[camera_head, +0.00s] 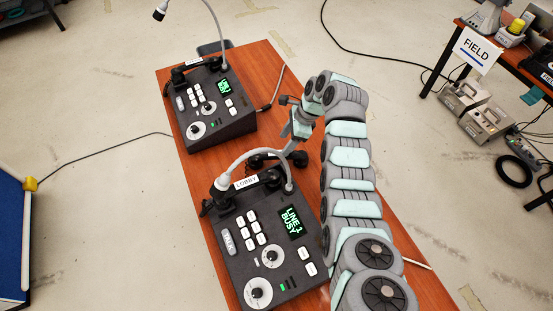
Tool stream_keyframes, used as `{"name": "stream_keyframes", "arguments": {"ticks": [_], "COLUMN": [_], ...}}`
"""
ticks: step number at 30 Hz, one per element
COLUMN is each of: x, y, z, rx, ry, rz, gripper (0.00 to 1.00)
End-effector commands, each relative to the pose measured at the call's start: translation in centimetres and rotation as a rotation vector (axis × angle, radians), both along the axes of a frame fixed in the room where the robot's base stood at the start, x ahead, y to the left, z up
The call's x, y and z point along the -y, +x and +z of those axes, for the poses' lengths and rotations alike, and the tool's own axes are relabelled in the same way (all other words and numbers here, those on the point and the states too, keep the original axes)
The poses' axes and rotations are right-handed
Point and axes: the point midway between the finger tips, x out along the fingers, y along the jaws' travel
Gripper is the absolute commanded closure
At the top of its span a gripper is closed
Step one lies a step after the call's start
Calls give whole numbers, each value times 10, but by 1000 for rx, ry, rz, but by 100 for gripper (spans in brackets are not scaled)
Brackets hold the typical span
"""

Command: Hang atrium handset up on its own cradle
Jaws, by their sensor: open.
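My gripper (289,148) is open, pointing down at the end of my arm, close to a black handset (262,158) on the table behind the front phone. I cannot tell whether they touch; my wrist and the front phone's gooseneck partly crowd the view. The front phone (250,245) bears the label LOBBY, and its green screen reads LINE 1 BUSY. A black handset-like shape lies along its back edge. The rear phone (213,105) also has a lit green screen and a dark shape (178,75) at its back edge. I cannot read its name or tell whether that shape is a handset or an empty cradle.
Both phones stand on a reddish wooden table (262,62), each with a grey gooseneck. My arm covers much of its right side. A second table at upper right holds equipment and a FIELD sign (477,49). Cables and grey boxes lie on the floor.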

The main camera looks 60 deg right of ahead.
Motion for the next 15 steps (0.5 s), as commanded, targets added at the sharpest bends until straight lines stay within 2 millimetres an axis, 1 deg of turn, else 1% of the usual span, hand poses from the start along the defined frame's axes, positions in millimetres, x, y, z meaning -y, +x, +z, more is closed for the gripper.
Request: {"name": "stream_keyframes", "arguments": {"ticks": [3,6,13,15], "x": [-6,-8,-13,-15], "y": [6,11,17,18], "z": [-19,-34,-50,-58], "rx": [-2,-1,-1,-3], "ry": [7,5,5,5], "rz": [3,1,2,0], "gripper": [42,42,42,42]}}
